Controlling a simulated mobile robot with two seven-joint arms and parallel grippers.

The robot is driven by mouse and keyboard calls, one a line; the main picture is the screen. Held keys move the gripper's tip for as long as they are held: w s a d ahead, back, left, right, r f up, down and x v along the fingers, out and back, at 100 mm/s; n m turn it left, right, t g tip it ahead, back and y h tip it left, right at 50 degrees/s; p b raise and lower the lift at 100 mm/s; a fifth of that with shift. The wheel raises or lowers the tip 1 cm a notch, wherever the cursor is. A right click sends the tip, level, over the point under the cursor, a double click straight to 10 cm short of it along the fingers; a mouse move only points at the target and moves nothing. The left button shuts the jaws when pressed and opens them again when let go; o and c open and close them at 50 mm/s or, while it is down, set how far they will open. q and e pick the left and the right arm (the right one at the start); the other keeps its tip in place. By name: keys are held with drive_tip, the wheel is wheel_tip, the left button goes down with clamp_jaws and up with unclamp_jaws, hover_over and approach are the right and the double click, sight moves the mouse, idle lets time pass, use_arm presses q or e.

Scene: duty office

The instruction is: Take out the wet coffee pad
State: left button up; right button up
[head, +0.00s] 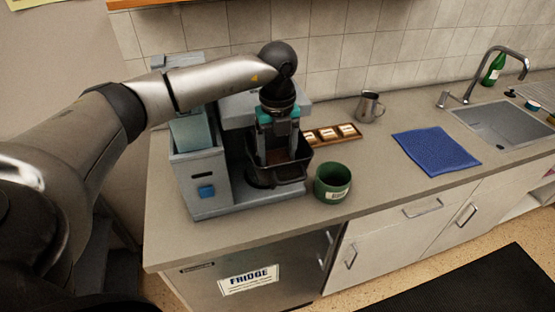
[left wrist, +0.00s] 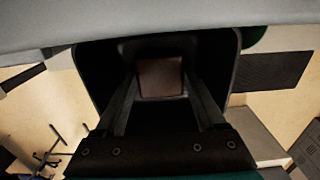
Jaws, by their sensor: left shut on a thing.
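The coffee machine (head: 203,170) is grey with a blue button and stands at the left end of the counter. A black open holder (head: 290,172) sits at its front; its dark walls also surround the fingers in the left wrist view (left wrist: 95,75). My left gripper (head: 278,156) points down into this holder. It is shut on a brown, square coffee pad (left wrist: 160,78), seen between the fingertips in the left wrist view. I cannot tell whether the pad still touches the holder's floor. My right gripper is not in view.
A green mug (head: 333,183) stands close to the right of the holder. Behind are a wooden tray (head: 318,138) with small packets and a metal jug (head: 369,107). A blue cloth (head: 435,150) and a sink (head: 500,126) lie to the right. The counter between mug and cloth is clear.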

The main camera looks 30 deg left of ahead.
use_arm(q)
drive_tip(key=c, duration=0.5)
drive_tip(key=shift+r, duration=0.15)
